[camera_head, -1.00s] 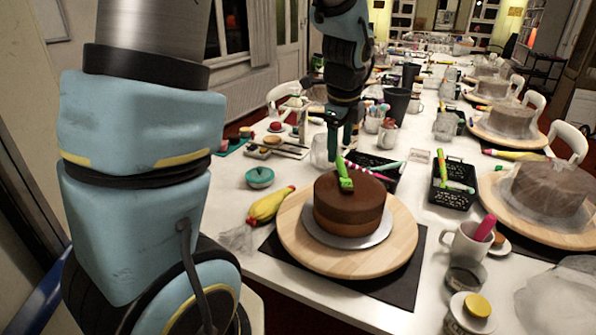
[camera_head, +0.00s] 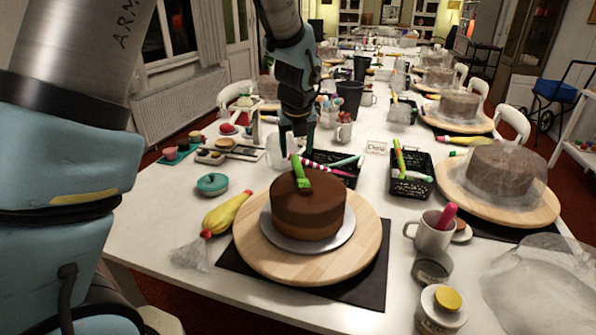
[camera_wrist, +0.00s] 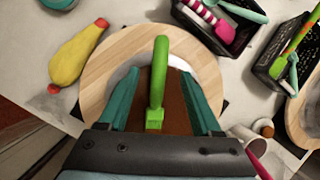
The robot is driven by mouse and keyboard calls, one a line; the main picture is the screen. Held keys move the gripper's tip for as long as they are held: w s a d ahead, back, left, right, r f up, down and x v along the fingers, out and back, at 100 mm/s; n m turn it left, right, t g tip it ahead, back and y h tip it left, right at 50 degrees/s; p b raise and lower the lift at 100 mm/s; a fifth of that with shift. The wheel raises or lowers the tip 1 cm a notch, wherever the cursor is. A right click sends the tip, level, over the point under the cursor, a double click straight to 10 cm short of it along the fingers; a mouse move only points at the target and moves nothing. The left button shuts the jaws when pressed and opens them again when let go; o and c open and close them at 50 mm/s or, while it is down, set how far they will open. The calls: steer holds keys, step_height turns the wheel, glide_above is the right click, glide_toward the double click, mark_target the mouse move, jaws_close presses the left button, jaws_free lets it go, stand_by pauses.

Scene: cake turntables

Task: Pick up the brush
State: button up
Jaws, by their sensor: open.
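A green brush (camera_head: 302,180) lies on top of the brown chocolate cake (camera_head: 308,213). The cake sits on a grey disc on a round wooden turntable (camera_head: 262,255). In the wrist view the brush (camera_wrist: 157,80) points up the picture, between the two teal fingers of my gripper (camera_wrist: 160,105), which are apart and hold nothing. In the head view my gripper (camera_head: 297,145) hangs with its fingers down, over or just behind the cake's far side. How far the fingertips are above the cake is hard to tell.
Black baskets with tools (camera_head: 408,185) stand behind and right. A mug with a pink-handled tool (camera_head: 430,238) stands at the right. Bare table lies at front left.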

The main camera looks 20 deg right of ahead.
mark_target(296, 161)
steer(key=shift+p+x, duration=0.85)
steer(key=shift+x, duration=1.6)
steer(key=shift+w, duration=0.1)
jaws_close()
